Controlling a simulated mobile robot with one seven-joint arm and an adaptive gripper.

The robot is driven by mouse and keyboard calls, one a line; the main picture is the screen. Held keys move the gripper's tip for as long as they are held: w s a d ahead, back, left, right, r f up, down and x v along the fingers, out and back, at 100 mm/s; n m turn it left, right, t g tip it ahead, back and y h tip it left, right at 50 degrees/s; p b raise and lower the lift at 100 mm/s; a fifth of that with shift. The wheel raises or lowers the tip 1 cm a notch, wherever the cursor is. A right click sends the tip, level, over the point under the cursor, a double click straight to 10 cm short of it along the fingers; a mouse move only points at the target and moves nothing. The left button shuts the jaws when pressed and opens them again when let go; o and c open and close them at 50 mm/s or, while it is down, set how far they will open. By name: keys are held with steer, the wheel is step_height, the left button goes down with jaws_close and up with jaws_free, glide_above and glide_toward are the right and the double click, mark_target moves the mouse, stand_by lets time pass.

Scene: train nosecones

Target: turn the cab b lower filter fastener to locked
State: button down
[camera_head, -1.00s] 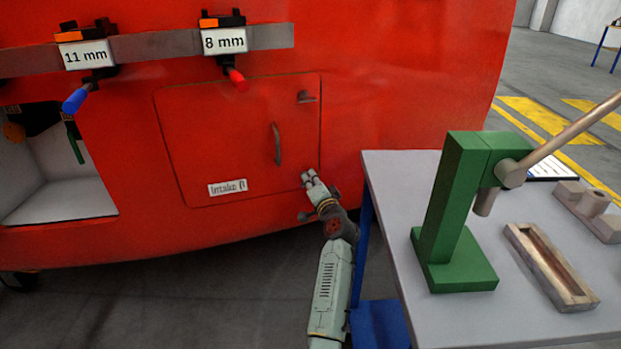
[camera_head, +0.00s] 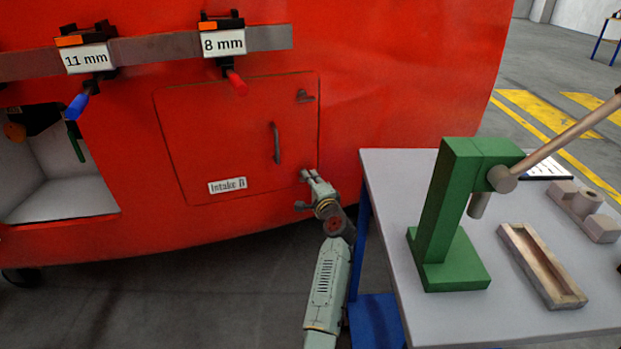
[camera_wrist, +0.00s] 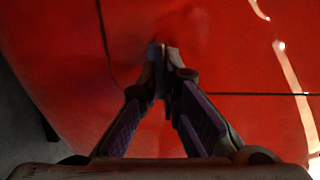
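The red filter door marked Intake B (camera_head: 228,186) is closed in the red nosecone. Its upper fastener (camera_head: 304,97) shows at the door's top right, with its tab level. My gripper (camera_head: 308,176) is at the door's lower right corner and hides the lower fastener in the head view. In the wrist view the lower fastener (camera_wrist: 157,54) is a small grey upright tab between the fingertips of my gripper (camera_wrist: 161,70). The fingers converge on it and appear to touch both sides. The fastener's base is mostly hidden by the fingers.
A table (camera_head: 400,180) with a green press (camera_head: 450,220) stands close to the right of my arm. The door handle (camera_head: 277,143) is up and left of my gripper. Tools labelled 8 mm (camera_head: 224,42) and 11 mm (camera_head: 87,58) hang on a rail above.

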stand_by(0.3)
steer(key=c, duration=1.8)
jaws_free()
steer(key=v, duration=1.2)
